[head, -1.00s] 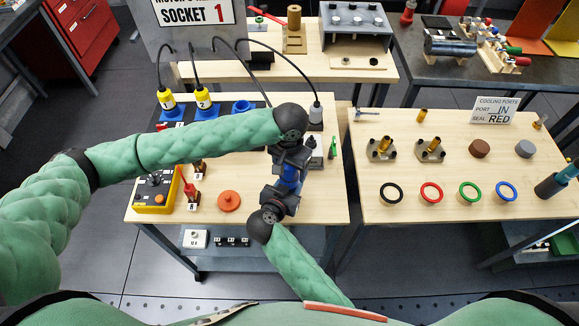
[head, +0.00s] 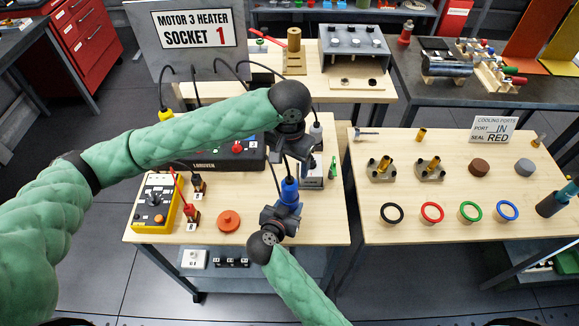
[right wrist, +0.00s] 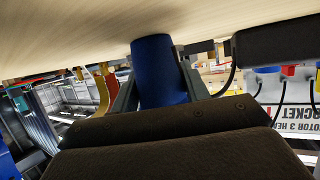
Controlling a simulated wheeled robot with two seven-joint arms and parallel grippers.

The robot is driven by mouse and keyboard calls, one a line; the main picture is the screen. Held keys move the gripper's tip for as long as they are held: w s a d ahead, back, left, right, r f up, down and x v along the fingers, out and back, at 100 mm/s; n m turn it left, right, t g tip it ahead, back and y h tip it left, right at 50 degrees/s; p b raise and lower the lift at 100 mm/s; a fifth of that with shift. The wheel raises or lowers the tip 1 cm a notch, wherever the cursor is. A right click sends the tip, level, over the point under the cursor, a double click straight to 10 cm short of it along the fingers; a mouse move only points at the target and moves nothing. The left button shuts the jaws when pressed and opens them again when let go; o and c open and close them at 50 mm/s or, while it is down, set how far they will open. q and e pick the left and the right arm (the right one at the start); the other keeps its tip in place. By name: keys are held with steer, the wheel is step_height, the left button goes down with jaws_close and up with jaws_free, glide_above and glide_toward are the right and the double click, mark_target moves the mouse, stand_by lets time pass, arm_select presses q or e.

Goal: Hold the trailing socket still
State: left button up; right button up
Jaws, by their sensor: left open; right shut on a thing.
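The blue trailing socket (head: 290,192) stands roughly upright above the right part of the near bench, with a dark cable rising from its top. My right gripper (head: 285,211) is shut around its lower part. In the right wrist view the blue body (right wrist: 158,72) sits between the right gripper's fingers (right wrist: 160,92). My left gripper (head: 296,152) is open, just above the socket and close to the cable. My left arm hides part of the bench behind it, including most of the socket row there.
A yellow tester (head: 155,203), red and black probes and an orange cap (head: 229,221) lie left on the bench. A grey block (head: 312,173) stands close right of the socket. A sign reading "Motor 3 heater socket 1" (head: 195,29) stands behind. A second bench (head: 450,230) holds coloured rings.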

steer(key=o, duration=1.2)
steer(key=shift+c, duration=0.2)
steer(key=v, duration=1.2)
steer(key=shift+a, duration=0.1)
